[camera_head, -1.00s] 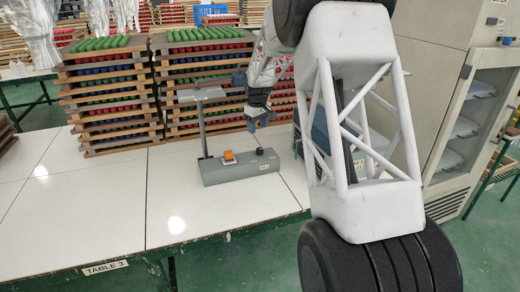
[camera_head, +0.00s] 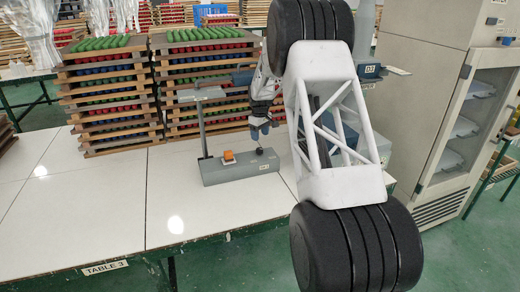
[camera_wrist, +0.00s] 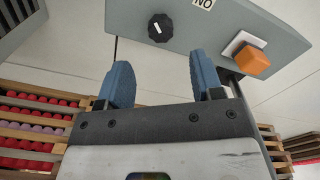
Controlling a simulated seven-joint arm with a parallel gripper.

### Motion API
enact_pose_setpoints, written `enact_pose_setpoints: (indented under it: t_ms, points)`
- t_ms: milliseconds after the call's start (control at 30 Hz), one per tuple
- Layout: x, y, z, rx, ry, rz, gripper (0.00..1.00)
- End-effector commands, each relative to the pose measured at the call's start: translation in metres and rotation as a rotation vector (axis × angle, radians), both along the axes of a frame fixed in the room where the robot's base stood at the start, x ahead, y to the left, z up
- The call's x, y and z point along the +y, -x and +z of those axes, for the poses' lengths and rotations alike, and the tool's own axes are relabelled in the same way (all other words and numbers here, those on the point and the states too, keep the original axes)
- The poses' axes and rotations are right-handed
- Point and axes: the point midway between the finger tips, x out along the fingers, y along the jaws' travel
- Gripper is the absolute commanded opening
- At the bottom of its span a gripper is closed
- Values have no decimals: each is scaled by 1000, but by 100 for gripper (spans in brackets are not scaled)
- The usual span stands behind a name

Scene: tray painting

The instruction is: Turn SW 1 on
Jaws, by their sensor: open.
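A grey switch box (camera_head: 240,170) lies on the white table. It carries an orange button (camera_head: 228,156) on its left part and a black knob (camera_head: 259,150) on its right part. A small label, too small to read surely, is on its front. My gripper (camera_head: 262,136) is just above the knob, apart from it. In the wrist view my gripper (camera_wrist: 162,82) has its two blue fingers spread with nothing between them. The black knob (camera_wrist: 160,27) with a white mark lies beyond the fingertips, roughly in line with the gap. The orange button (camera_wrist: 252,60) is to the right.
A grey post with a top arm (camera_head: 203,125) rises behind the box's left end. Stacked wooden trays (camera_head: 110,100) with coloured items stand at the back. The white table (camera_head: 80,215) is clear at left. A cabinet (camera_head: 450,110) stands right.

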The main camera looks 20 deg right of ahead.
Motion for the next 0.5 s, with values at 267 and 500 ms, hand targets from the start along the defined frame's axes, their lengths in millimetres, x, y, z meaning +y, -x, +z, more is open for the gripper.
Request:
enact_pose_setpoints:
  t_ms: [267,500]
  points:
    - [0,0,-14,3,-1,0,60]
    - [0,1,-41,3,-1,0,60]
